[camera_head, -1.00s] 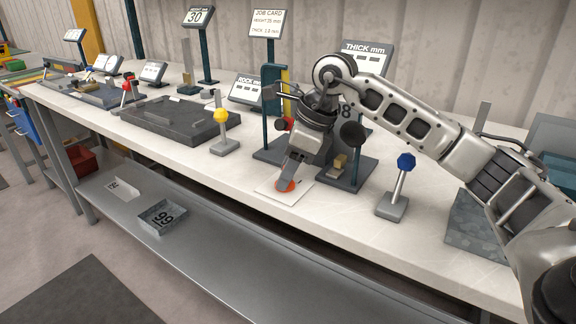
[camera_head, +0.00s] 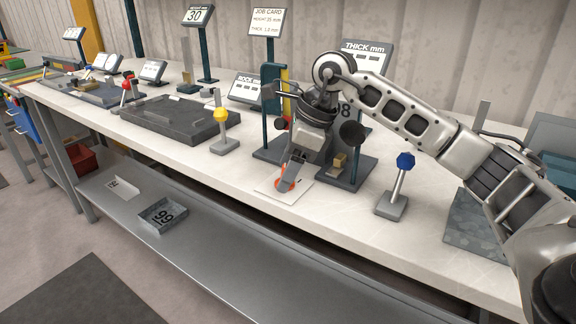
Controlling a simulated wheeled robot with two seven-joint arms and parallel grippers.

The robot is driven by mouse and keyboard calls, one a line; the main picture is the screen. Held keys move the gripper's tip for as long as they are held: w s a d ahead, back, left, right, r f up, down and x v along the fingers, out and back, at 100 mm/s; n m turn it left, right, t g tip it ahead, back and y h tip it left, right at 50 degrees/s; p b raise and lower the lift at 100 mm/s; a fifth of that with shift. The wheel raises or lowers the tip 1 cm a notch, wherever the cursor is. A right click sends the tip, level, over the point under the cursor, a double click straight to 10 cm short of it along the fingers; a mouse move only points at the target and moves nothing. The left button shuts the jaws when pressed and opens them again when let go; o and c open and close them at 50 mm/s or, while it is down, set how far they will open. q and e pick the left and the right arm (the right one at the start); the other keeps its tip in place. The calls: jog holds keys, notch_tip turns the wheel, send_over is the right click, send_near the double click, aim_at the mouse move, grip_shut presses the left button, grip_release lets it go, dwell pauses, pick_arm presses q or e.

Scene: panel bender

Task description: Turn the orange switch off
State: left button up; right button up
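The orange switch (camera_head: 283,184) sits on a white plate (camera_head: 268,194) near the front edge of the bench, in the middle of the head view. My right gripper (camera_head: 287,182) points down right at the switch, and its fingers cover part of it. Some orange shows beside the fingertips. I cannot tell whether the fingers touch the switch or how far apart they are. The switch's on or off position is hidden. My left gripper is not in view.
A blue-knobbed lever (camera_head: 399,180) stands right of the switch, and a yellow-knobbed lever (camera_head: 223,130) stands to its left. A dark stand (camera_head: 345,178) is close behind my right gripper. A dark block (camera_head: 165,118) lies further left. The bench front is mostly clear.

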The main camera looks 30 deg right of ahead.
jog(key=shift+d+r, duration=0.15)
jog(key=shift+r, duration=0.25)
jog(key=p+v, duration=0.1)
jog(key=v, duration=1.4)
